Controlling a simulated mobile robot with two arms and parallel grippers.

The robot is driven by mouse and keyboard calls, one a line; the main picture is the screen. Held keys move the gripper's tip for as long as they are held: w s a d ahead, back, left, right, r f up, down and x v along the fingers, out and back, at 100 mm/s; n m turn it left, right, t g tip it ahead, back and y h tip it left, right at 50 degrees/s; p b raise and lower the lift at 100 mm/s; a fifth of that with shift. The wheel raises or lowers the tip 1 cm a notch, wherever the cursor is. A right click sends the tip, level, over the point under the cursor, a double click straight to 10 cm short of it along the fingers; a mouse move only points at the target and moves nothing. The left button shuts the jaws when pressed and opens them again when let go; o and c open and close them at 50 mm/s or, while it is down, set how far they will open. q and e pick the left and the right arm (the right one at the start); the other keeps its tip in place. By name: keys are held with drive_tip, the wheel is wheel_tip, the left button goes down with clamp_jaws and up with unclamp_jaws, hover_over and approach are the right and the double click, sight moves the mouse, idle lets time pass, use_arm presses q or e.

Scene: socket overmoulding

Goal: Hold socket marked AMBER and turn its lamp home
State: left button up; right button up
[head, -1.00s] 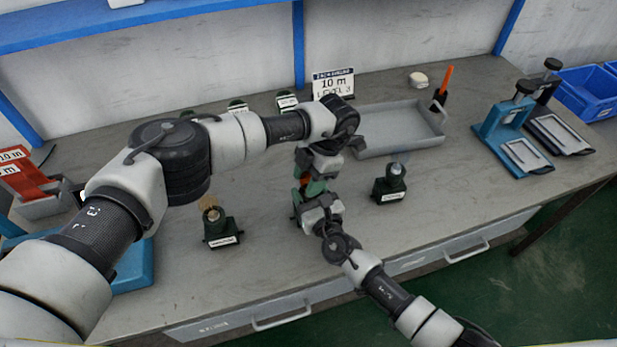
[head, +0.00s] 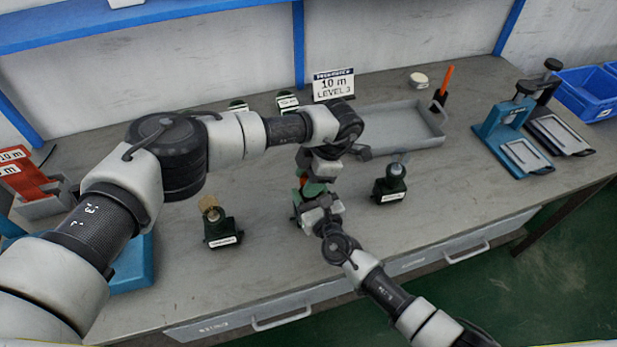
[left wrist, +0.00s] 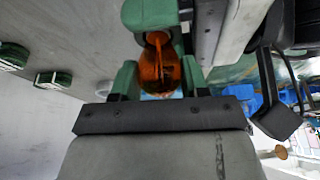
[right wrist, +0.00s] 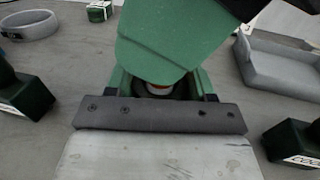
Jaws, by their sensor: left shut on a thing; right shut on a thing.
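My left gripper (head: 311,184) points down over the front middle of the bench. It is shut on an amber lamp (left wrist: 158,66), which shows orange between its green finger pads. My right gripper (head: 307,206) reaches in from the front, just below the left one. It is shut on a dark socket (left wrist: 152,14); in the right wrist view a ring with a white and red band (right wrist: 160,87) shows between its fingers. The lamp stands at the socket's mouth, and how deep it sits is hidden. The held socket's label is not readable.
A socket with a tan-topped piece (head: 222,232) stands to the left, one with a greyish bulb (head: 389,190) to the right. Small labelled blocks (head: 287,102) and a "10 m LEVEL 3" sign (head: 334,86) stand behind.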

use_arm(q)
drive_tip(key=o, duration=0.7)
drive_tip(key=shift+d+r, duration=0.1)
drive_tip(key=shift+r, duration=0.1)
drive_tip(key=shift+c, duration=0.2)
use_arm(e)
drive_tip(key=shift+s+f, duration=0.2)
drive_tip(key=shift+f, duration=0.1)
use_arm(q)
drive_tip(key=shift+o, duration=1.4)
drive_tip(key=shift+f, duration=0.1)
use_arm(e)
drive_tip(key=shift+r, duration=0.1)
use_arm(q)
drive_tip(key=v, duration=1.2)
use_arm(e)
drive_tip(key=shift+w+r, duration=0.15)
drive_tip(key=o, duration=1.1)
drive_tip(key=shift+c, duration=0.2)
